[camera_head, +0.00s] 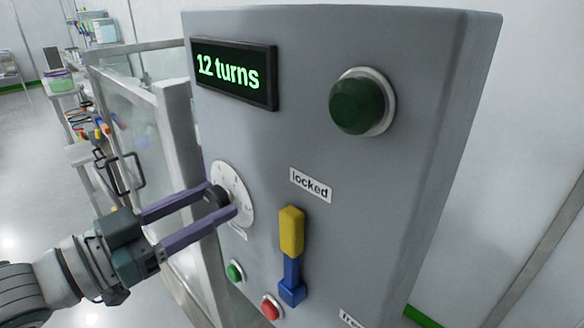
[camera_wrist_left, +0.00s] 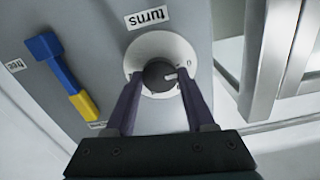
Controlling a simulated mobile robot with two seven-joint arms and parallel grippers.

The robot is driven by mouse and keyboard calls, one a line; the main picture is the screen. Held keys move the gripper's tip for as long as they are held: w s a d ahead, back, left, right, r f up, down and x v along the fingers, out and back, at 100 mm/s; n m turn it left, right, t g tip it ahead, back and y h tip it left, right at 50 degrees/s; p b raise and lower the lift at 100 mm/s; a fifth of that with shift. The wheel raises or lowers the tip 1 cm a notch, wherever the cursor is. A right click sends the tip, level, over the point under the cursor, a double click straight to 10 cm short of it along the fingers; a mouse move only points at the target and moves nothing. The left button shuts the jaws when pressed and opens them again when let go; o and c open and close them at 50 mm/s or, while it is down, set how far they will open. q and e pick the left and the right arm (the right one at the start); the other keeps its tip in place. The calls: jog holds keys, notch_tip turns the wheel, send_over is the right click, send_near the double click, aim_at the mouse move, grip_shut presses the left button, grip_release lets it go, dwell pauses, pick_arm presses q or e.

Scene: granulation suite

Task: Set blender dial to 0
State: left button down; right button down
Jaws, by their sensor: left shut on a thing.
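The blender's grey control panel (camera_head: 270,135) fills the middle of the head view. Its display (camera_head: 235,73) reads "12 turns". The dial is a dark knob (camera_head: 216,196) on a round white plate (camera_head: 236,190). My left gripper (camera_head: 222,203) is shut on the knob, one purple finger on each side. In the left wrist view the knob (camera_wrist_left: 158,76) sits between the fingers, with a light pointer mark toward its right side. A "turns" label (camera_wrist_left: 146,17) stands beside the plate. My right gripper is not in view.
A yellow and blue lever (camera_head: 291,240) sits right of the dial, under a "locked" label (camera_head: 310,184). A green button (camera_head: 234,270) and a red button (camera_head: 270,306) are below. A large green button (camera_head: 360,103) is upper right. A glass-panelled gate (camera_head: 130,100) stands at left.

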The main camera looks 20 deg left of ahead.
pick_arm(q)
jog(key=shift+r, duration=0.1)
jog(key=shift+c, duration=1.3)
grip_release()
jog(key=v, duration=1)
jog(key=shift+w, duration=0.1)
